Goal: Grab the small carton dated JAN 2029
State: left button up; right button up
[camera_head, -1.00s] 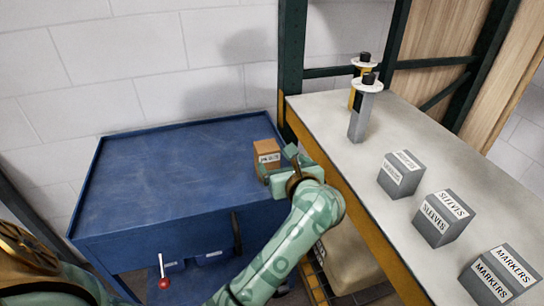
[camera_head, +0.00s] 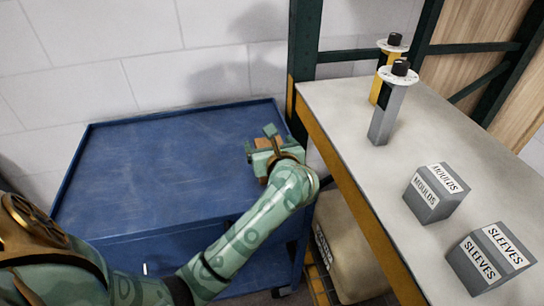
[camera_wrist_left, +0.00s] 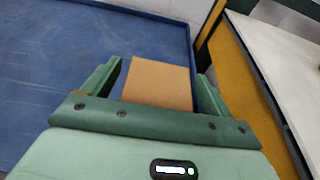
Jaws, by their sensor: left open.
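A small brown carton (camera_wrist_left: 157,84) sits on the blue cabinet top (camera_head: 160,165), near its right end. In the left wrist view its plain upper face shows between the two fingers, with a narrow gap on each side. My left gripper (camera_head: 264,147) is open, with one finger on either side of the carton. In the head view the gripper covers most of the carton. Its label faces away or is hidden, so no date can be read now. My right gripper is not in view.
Right of the cabinet stands a bench (camera_head: 345,110) with a yellow edge. It holds a MOULDS box (camera_head: 436,192), a SLEEVES box (camera_head: 490,258), a grey post (camera_head: 387,118) and a yellow one (camera_head: 378,88). A dark green upright (camera_head: 303,60) stands close behind the gripper. The cabinet's left side is clear.

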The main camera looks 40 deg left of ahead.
pick_arm(q)
jog(key=shift+s+d+r, duration=0.15)
jog(key=shift+s+r, duration=0.1)
jog(key=shift+s, duration=0.1)
jog(key=c, duration=1.6)
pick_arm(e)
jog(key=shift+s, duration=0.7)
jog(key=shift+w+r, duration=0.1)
